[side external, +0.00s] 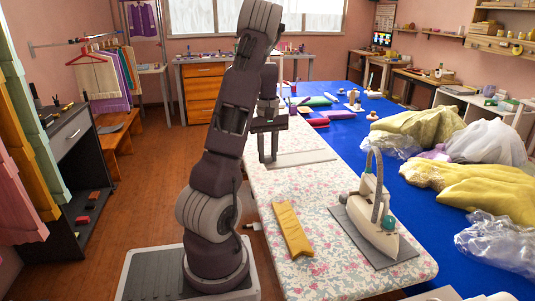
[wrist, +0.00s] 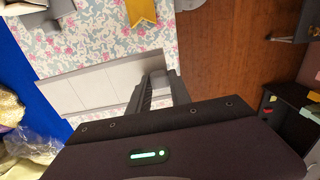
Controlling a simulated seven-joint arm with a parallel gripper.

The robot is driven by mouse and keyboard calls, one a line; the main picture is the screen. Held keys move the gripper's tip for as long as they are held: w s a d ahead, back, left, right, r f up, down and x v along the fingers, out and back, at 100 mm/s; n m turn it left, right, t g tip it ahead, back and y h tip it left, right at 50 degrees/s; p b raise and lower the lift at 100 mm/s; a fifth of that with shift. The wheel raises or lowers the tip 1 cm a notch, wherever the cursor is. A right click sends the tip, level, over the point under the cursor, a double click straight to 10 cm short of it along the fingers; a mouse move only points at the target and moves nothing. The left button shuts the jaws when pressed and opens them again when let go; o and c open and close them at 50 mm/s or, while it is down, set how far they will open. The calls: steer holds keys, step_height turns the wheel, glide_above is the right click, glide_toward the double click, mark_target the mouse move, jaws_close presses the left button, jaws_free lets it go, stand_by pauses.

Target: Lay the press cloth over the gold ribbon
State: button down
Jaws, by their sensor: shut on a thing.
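The gold ribbon (side external: 291,230) lies flat on the floral ironing board (side external: 335,260), with a notched end. Its end also shows at the top of the wrist view (wrist: 141,11). The press cloth (side external: 305,158), a pale grey-white sheet, lies spread across the board farther back. In the wrist view the cloth (wrist: 90,90) looks flat with faint crease lines. My gripper (side external: 267,159) is at the cloth's left edge, pointing down, and is shut on that edge. The wrist view (wrist: 155,82) shows its fingers there. The ribbon is uncovered.
An iron (side external: 374,215) stands on a grey rest (side external: 350,228) to the right of the ribbon. The blue table (side external: 405,185) beside the board holds yellow cloth (side external: 470,185) and clear plastic bags (side external: 500,240). Coloured pads (side external: 318,122) lie behind the press cloth.

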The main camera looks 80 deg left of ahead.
mark_target(281, 201)
steer(key=shift+w+d+f+m, duration=0.2)
steer(key=shift+d+m, duration=0.15)
steer(key=shift+m, duration=0.45)
steer(key=d+f+m, duration=0.1)
steer(key=d+m, duration=0.1)
steer(key=m, duration=0.3)
steer(key=w+d+f+m, duration=0.1)
steer(key=d+m, duration=0.2)
steer(key=m, duration=0.3)
steer(key=d+f+m, duration=0.1)
steer(key=d+m, duration=0.1)
steer(key=m, duration=0.4)
steer(key=shift+w+d, duration=0.35)
steer(key=shift+f, duration=0.15)
steer(key=shift+f, duration=2)
steer(key=shift+f, duration=0.2)
